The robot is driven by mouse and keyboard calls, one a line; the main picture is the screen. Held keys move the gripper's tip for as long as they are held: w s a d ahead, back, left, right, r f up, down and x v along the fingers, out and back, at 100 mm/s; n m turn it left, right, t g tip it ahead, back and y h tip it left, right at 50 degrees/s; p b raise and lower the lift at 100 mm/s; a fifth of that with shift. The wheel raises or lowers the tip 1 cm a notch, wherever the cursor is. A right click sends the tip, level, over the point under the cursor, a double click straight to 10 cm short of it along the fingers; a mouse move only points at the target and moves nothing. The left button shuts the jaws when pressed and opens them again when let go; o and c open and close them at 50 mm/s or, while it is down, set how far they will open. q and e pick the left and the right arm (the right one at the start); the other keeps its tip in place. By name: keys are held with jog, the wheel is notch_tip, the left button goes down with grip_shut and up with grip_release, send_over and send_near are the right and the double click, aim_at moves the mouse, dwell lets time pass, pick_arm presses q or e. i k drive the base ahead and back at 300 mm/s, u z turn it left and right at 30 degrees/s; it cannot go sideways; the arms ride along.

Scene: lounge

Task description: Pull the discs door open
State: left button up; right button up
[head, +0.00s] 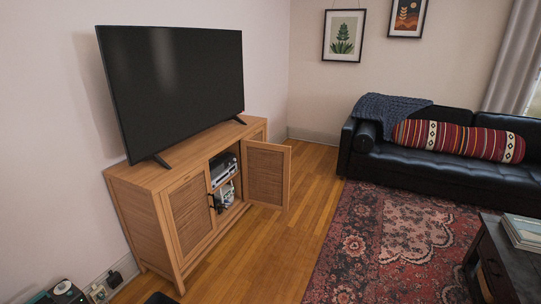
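A wooden cabinet (140,183) stands against the left wall in the head view. Its left door (190,212), with a woven panel, looks shut. Its right door (268,175) is swung wide open, out to the right. The open bay between them shows a shelf with a light-coloured device (222,170) on it and further items (224,196) below, too small to make out. A dark handle (212,201) shows at the left door's edge. No label tells which door is the discs door. Neither of my grippers can be made out in the head view.
A large television (175,85) stands on the cabinet. Bare wood floor (255,250) lies before it. A patterned rug (370,240), a dark table (505,262) and a black sofa (425,172) are to the right. Small dark items (64,289) sit at bottom left.

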aim_at(188, 205)
jog(key=z, duration=0.8)
jog(key=i, duration=1.45)
jog(key=z, duration=0.3)
jog(key=i, duration=1.45)
jog(key=u, duration=1.4)
jog(key=i, duration=0.85)
jog(key=u, duration=0.7)
